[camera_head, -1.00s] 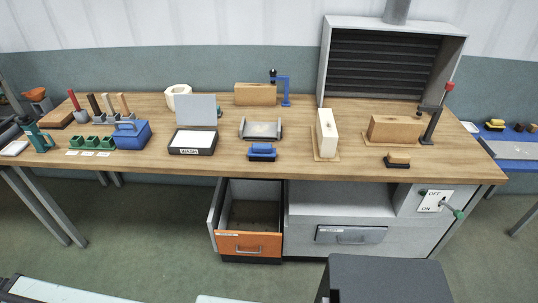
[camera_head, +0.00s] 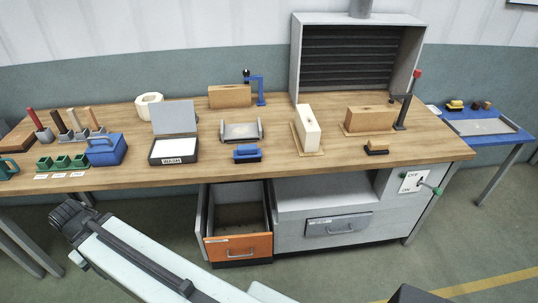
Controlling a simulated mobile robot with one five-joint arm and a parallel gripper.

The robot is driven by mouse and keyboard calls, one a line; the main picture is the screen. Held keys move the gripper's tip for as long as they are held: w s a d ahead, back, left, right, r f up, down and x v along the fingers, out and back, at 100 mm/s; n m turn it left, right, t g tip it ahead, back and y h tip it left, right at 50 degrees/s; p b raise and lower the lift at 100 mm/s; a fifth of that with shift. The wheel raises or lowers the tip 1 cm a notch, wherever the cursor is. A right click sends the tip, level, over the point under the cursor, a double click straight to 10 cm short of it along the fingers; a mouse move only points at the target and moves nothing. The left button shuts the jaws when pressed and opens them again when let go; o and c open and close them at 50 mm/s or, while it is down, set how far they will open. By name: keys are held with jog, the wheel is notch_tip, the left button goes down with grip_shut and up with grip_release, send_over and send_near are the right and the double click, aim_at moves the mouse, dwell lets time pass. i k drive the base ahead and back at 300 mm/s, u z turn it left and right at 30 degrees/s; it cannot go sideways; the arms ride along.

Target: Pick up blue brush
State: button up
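The blue brush (camera_head: 247,153) lies on the wooden workbench (camera_head: 215,168) near its front edge. It has a blue top over a dark lower part and sits in front of a grey tray-like holder. No gripper fingers can be made out. A pale link of my arm with a dark ribbed end shows at the lower left, in front of the bench and well apart from the brush.
A tan-topped brush (camera_head: 377,146) lies to the right, past a white block (camera_head: 307,130). A blue caddy (camera_head: 106,149) and an open box (camera_head: 173,148) stand left. An open orange-fronted drawer (camera_head: 238,246) juts out below the bench.

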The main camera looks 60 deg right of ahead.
aim_at(245, 153)
jog(key=z, duration=0.25)
jog(key=i, duration=1)
jog(key=u, duration=0.05)
